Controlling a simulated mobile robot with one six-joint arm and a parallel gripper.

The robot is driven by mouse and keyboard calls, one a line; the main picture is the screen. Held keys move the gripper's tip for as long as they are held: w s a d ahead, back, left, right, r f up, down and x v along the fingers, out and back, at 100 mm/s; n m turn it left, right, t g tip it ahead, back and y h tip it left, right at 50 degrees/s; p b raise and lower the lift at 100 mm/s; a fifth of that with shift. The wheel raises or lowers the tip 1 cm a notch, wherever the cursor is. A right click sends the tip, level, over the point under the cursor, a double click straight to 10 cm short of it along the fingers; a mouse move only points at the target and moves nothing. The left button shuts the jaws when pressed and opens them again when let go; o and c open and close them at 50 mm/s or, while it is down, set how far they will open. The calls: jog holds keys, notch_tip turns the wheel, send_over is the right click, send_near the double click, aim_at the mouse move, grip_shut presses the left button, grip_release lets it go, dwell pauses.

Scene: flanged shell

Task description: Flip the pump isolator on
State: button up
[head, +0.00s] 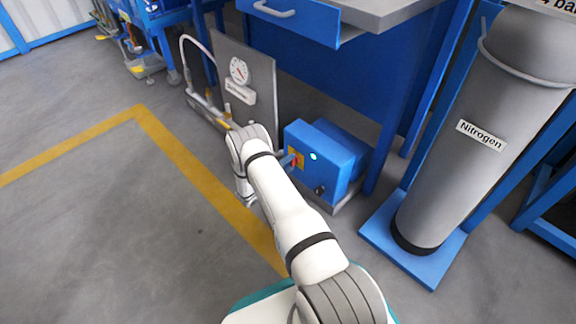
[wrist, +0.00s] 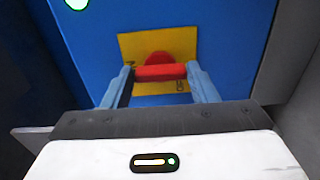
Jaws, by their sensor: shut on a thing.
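The pump isolator is a red rotary handle (wrist: 160,72) on a yellow plate (wrist: 128,47), on the front of a blue box. In the wrist view the handle's bar lies level across the picture. My gripper (wrist: 161,74) is shut on the handle, with one blue-grey finger at each end of the bar. In the head view the blue pump box (head: 335,160) stands on the floor under the bench, and my arm reaches to its front left. A small piece of the isolator (head: 297,159) shows there beside a blue finger. A lit green lamp (head: 313,156) is on the box.
A grey panel with a gauge (head: 239,71) stands left of the box. A blue bench (head: 320,70) is behind it. A grey nitrogen cylinder (head: 470,150) stands on a blue base at the right. Floor with yellow lines (head: 185,160) is clear at the left.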

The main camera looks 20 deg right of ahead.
jog(key=shift+s+d+f, duration=0.1)
jog(key=shift+s+d, duration=0.05)
jog(key=shift+d, duration=0.05)
jog(key=o, duration=0.7)
jog(key=shift+o, duration=1.4)
jog(key=shift+a, duration=0.15)
jog(key=shift+a, duration=0.1)
jog(key=p+v, duration=0.2)
jog(key=v, duration=0.5)
jog(key=shift+a+p, duration=0.25)
jog(key=shift+p, duration=0.15)
